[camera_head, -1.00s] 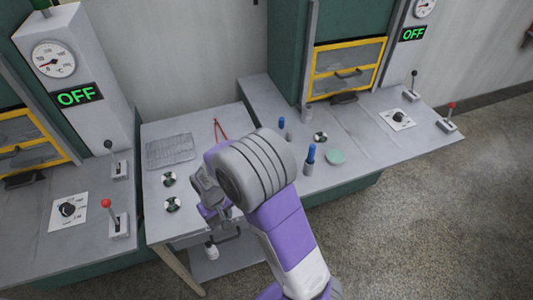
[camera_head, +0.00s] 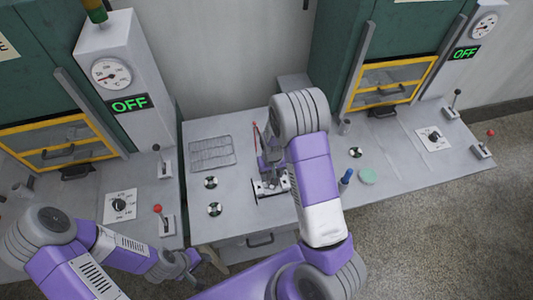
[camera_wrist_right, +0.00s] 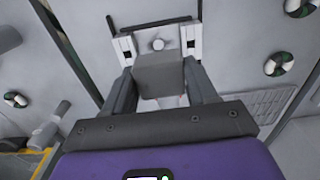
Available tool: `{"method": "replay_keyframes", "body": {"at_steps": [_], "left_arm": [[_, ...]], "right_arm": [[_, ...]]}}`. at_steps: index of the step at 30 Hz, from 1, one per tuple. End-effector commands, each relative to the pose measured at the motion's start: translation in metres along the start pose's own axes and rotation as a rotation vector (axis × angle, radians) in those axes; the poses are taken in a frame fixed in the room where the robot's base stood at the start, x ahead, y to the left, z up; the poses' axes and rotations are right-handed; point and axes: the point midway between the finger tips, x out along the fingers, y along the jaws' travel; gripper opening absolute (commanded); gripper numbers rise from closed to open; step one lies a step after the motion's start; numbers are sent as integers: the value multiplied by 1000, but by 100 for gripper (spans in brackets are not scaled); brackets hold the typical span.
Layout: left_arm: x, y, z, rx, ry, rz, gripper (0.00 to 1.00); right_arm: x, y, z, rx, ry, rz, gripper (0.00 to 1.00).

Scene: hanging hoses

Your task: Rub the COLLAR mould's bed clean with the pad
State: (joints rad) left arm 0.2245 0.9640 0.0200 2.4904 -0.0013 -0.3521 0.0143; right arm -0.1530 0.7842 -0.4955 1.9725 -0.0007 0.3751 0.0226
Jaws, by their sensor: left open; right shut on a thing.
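My right gripper (camera_head: 270,180) is low over the middle table. In the right wrist view it (camera_wrist_right: 163,92) is shut on a grey block-like pad (camera_wrist_right: 160,75). A pale metal mould (camera_wrist_right: 190,43) with dark side strips and a round stud lies just beyond the pad. It also shows under the gripper in the head view (camera_head: 258,193). The pad overlaps the mould's near part; I cannot tell whether they touch. No label is readable, so I cannot tell if this is the COLLAR mould. My left gripper (camera_head: 190,263) is open and empty at the table's front left, away from the mould.
A wire rack (camera_head: 212,153) and two round black-and-white pieces (camera_head: 211,183) lie left of the mould. A blue-topped tool (camera_head: 345,178) and a green disc (camera_head: 367,176) stand right of my right arm. Lever (camera_head: 158,213) and dial (camera_head: 120,205) are on the left bench.

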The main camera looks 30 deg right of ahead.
Motion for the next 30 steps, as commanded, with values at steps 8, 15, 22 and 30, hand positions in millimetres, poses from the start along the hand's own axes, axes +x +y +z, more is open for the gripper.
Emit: {"method": "replay_keyframes", "body": {"at_steps": [8, 15, 22, 30], "left_arm": [[-8, 3, 1, -1, -1, 0, 43], [-7, 2, 1, -1, -1, 0, 43], [0, 0, 0, -1, -1, 0, 43], [19, -7, 0, -1, -1, 0, 43]], "right_arm": [[-2, 5, -1, 15, -1, -2, 33], [-2, 4, -1, 14, -1, -2, 33], [5, 4, 0, 14, -1, -1, 33], [29, 4, 0, 15, -1, -2, 33]]}}
